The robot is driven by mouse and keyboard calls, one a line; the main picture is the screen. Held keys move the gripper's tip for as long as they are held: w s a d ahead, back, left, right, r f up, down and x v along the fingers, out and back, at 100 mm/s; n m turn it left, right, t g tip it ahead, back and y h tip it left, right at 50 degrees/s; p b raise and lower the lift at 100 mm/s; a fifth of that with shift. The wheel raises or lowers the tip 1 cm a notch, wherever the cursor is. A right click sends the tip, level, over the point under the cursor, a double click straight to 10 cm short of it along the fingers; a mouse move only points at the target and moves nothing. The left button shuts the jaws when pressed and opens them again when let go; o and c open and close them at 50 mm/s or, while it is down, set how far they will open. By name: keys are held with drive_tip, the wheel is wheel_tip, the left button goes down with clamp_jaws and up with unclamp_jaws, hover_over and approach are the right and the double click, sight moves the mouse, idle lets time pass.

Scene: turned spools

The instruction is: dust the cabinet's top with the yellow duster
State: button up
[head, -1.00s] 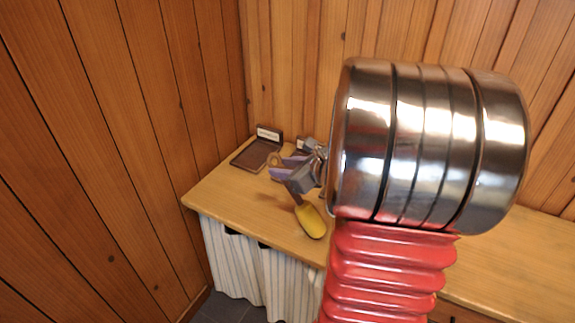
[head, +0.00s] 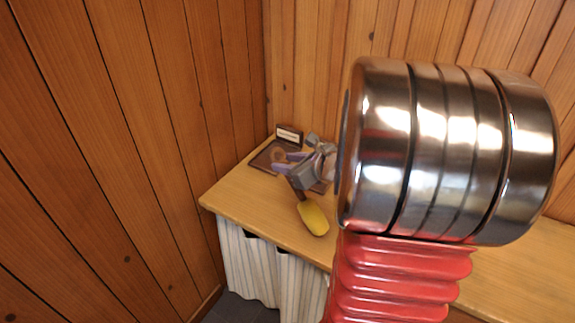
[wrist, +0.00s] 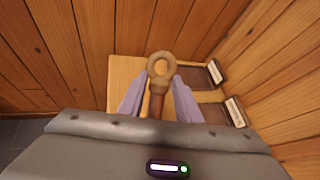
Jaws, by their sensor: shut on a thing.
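The yellow duster (head: 313,218) hangs head down from my gripper (head: 285,165), close to the front part of the cabinet's top (head: 240,203) in the head view. I cannot tell whether its head touches the wood. My gripper is shut on the duster's brown handle; in the wrist view the ringed handle end (wrist: 161,68) stands between the two lilac fingers (wrist: 160,95). The duster's yellow head is hidden in the wrist view. My arm hides much of the cabinet's top to the right in the head view.
A dark tray with a labelled plate (head: 289,135) lies at the back left of the top, behind my gripper. A second labelled plate (wrist: 235,111) shows in the wrist view. Plank walls close off the left and back. A striped curtain (head: 245,265) hangs below the front edge.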

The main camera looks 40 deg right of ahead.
wheel_tip(320, 180, up, 2)
drive_tip(key=shift+a, duration=0.15)
drive_tip(key=shift+w+r, duration=0.15)
drive_tip(key=shift+r, duration=2.65)
